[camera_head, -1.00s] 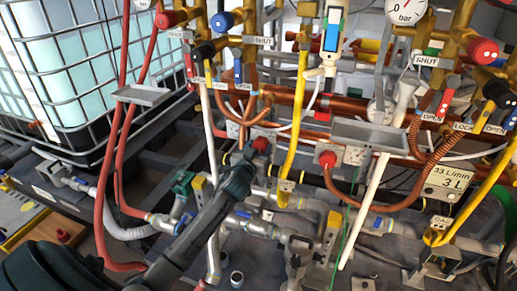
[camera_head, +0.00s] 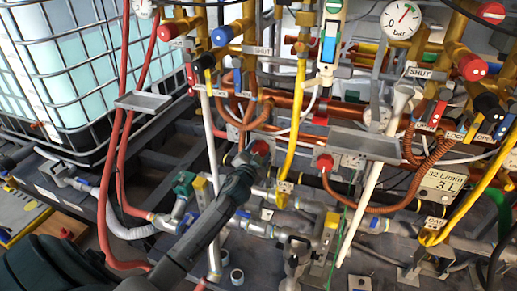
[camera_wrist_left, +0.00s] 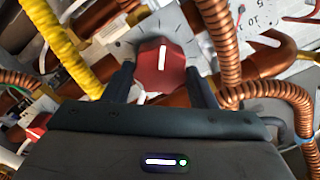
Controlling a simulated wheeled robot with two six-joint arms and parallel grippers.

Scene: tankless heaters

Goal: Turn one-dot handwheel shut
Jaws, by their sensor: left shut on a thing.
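My left gripper (camera_head: 252,160) reaches in from the lower left and is shut on a red knob (camera_head: 261,147) at the copper pipes. In the left wrist view the red knob (camera_wrist_left: 162,62) has an upright white stripe and sits between the two fingers (camera_wrist_left: 163,88). Red round handwheels show at the upper left (camera_head: 168,31) and upper right (camera_head: 473,67); their dot marks are too small to tell surely. A blue handwheel (camera_head: 222,36) stands beside the left one. My right gripper is not in view.
Another red knob (camera_head: 323,163) sits right of my gripper. A yellow hose (camera_head: 293,120), white pipes and copper coils crowd around. A display box (camera_head: 444,185) reads 32 L/min. A gauge (camera_head: 402,20) is at the top. A caged water tank (camera_head: 60,60) stands left.

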